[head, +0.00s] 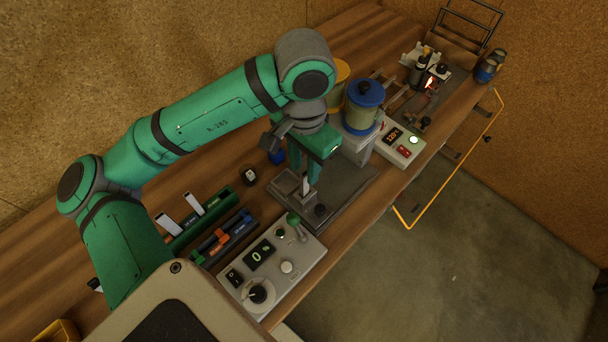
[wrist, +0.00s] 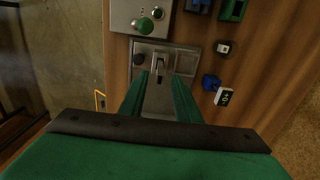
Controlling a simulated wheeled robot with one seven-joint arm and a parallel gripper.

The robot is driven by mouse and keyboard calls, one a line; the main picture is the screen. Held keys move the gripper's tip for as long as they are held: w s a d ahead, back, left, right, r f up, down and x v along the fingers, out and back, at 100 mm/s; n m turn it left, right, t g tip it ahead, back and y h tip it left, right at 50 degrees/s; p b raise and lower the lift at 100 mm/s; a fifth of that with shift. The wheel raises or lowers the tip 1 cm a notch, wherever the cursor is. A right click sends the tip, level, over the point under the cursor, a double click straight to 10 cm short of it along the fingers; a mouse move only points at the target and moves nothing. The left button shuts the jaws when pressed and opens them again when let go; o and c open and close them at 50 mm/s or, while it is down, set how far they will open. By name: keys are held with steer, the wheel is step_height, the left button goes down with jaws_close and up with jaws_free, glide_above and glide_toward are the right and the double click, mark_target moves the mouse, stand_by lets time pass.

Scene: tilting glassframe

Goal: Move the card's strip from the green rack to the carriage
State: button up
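The green rack (head: 222,208) lies on the bench in the head view, with white strips (head: 193,201) standing up from it. My gripper (head: 306,178) is to the right of it, over a dark metal plate that seems to carry the carriage (head: 345,186). In the wrist view my gripper (wrist: 159,82) has its two green fingers spread, with a gap between them. A small pale metal upright piece (wrist: 160,66) shows between and beyond the fingertips. I cannot tell whether it is a strip or part of the carriage. No card is clearly readable.
A grey control box (head: 272,262) with a green-knobbed lever stands at the front edge. A dark blue rack (head: 226,236) lies beside the green rack. A blue-lidded jar (head: 364,105) stands right of my gripper.

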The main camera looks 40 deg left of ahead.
steer(key=shift+r, duration=1.2)
